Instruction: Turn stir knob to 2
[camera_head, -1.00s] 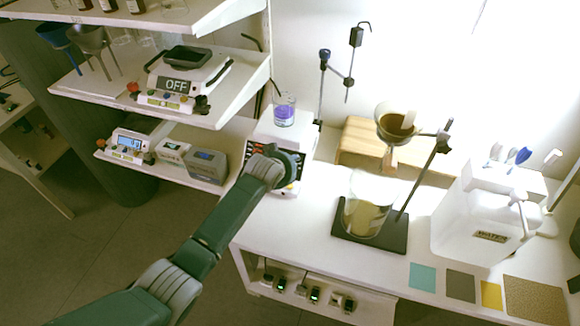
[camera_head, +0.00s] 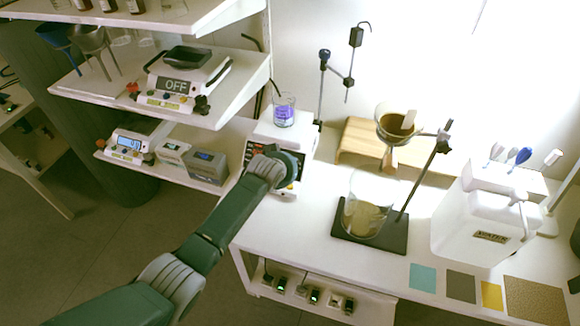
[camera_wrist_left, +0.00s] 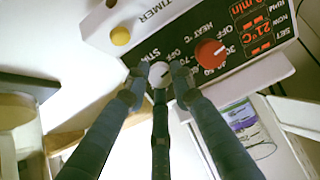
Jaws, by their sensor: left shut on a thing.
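The hotplate stirrer (camera_head: 307,142) stands at the left end of the bench, with a glass beaker of purple liquid (camera_head: 285,115) on top. My left gripper (camera_head: 288,168) is at its front panel and hides part of it. In the left wrist view the white stir knob (camera_wrist_left: 159,71) sits beside the partly covered "STIR" lettering. My left gripper (camera_wrist_left: 160,90) is shut on this knob, its fingers around it. The red heat knob (camera_wrist_left: 209,53) is next to it, close to one finger. Fingers cover part of the stir scale, so the exact setting cannot be read. My right gripper is out of view.
A yellow button (camera_wrist_left: 120,36) and a red-digit display (camera_wrist_left: 255,30) are on the panel. A stand with a glass beaker (camera_head: 366,215) and funnel (camera_head: 397,122) is to the right. A shelf (camera_head: 240,95) with scales is to the left.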

